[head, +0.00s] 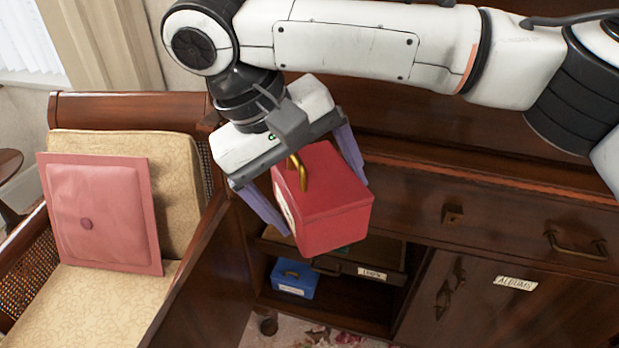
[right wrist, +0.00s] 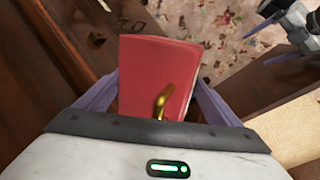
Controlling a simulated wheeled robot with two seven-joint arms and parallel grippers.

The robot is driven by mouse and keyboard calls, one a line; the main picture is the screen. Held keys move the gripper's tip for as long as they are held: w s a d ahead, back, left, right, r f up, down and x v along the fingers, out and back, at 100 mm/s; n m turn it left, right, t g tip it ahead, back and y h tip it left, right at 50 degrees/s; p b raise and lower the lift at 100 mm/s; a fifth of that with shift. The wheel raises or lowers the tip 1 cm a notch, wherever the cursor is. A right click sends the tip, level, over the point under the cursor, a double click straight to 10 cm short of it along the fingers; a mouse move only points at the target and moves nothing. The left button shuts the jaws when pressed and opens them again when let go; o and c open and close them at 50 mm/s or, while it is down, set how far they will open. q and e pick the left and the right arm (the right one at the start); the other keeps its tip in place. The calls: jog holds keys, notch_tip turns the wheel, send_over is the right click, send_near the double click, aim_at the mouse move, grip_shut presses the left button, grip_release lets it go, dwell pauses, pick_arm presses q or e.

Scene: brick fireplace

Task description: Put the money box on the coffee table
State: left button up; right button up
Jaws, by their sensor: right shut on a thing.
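A red box (head: 325,205) with a brass handle on its lid hangs tilted in my right gripper (head: 306,197), in front of the dark wooden cabinet. A pale label on its left side is mostly hidden and not readable; I take it as the money box. My right gripper's purple fingers are on either side of it, shut on it. In the right wrist view the red box (right wrist: 157,75) and its handle show between the fingers. My left gripper is not in the head view. The coffee table cannot be made out.
The cabinet's lower compartment is open, with a blue box (head: 294,278) inside and an open wooden door (head: 202,285) at its left. A closed door labelled ALBUMS (head: 515,283) is at right. An armchair (head: 110,281) with a pink cushion (head: 100,213) stands at left. Patterned carpet lies below.

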aim_at(315, 238)
jog(key=d+f+n+t+y, duration=0.1)
jog(key=f+n, duration=0.1)
jog(key=n, duration=0.2)
jog(key=s+d+f+n+t+y, duration=0.1)
jog(key=f+n, duration=0.1)
jog(key=n, duration=0.2)
jog(key=s+d+f+n+t+y, duration=0.1)
jog(key=d+f+n+y, duration=0.1)
jog(key=n, duration=0.3)
jog(key=shift+s+f, duration=0.1)
jog(key=shift+f, duration=0.45)
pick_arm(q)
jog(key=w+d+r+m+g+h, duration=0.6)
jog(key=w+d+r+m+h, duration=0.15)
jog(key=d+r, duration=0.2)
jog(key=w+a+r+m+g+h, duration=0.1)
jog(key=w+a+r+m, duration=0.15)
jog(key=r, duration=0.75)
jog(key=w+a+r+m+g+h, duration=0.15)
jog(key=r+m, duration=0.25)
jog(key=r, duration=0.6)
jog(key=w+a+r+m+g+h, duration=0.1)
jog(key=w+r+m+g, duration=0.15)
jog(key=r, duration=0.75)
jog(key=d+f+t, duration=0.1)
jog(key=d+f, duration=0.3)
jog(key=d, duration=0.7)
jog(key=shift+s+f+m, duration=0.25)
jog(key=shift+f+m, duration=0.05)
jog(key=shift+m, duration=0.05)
